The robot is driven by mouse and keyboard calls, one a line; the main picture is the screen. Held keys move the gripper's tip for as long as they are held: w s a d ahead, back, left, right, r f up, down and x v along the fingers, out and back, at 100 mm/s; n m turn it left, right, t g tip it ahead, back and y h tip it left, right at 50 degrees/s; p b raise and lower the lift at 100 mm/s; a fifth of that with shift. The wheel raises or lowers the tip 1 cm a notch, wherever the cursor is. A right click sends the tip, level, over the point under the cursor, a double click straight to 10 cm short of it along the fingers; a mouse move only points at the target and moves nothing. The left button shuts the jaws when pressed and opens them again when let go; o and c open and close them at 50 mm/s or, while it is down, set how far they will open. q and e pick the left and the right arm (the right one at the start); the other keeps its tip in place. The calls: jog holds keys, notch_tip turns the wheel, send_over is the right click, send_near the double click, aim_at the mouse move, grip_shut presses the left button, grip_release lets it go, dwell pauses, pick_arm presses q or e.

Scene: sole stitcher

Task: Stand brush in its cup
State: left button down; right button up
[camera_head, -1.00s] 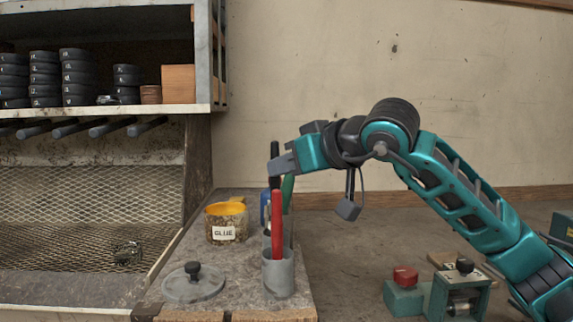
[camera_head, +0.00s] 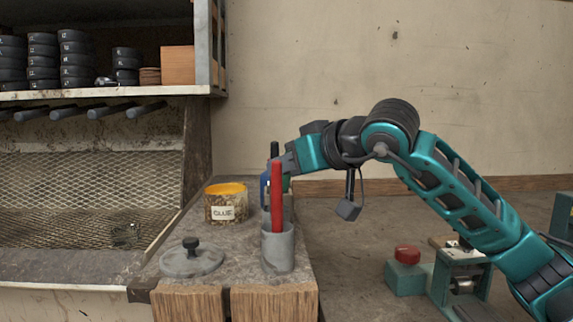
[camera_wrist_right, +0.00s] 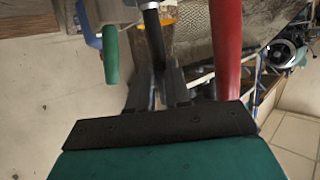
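My right gripper (camera_head: 284,166) reaches in from the right over the row of tool holders. Its fingers close on a slim black handle (camera_head: 275,150), which I take to be the brush; in the right wrist view the handle (camera_wrist_right: 153,38) stands between the fingertips (camera_wrist_right: 153,88). The brush stands roughly upright, and its lower end is hidden behind a red handle (camera_head: 277,200). A grey cup (camera_head: 278,252) in front holds the red handle. Another grey holder (camera_head: 289,208) behind it is mostly hidden, so I cannot tell whether the brush is inside it. My left gripper is out of view.
A glue jar (camera_head: 226,206) and a grey lid with black knob (camera_head: 191,259) stand left of the cups. Blue (camera_head: 264,188) and green (camera_wrist_right: 111,55) handles are close beside my gripper. A teal device with a red knob (camera_head: 407,254) sits to the right.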

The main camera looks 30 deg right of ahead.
jog(key=o, duration=0.5)
jog(key=shift+s, duration=0.1)
jog(key=v, duration=1.2)
jog(key=shift+s, duration=0.35)
jog(key=shift+d+r, duration=0.1)
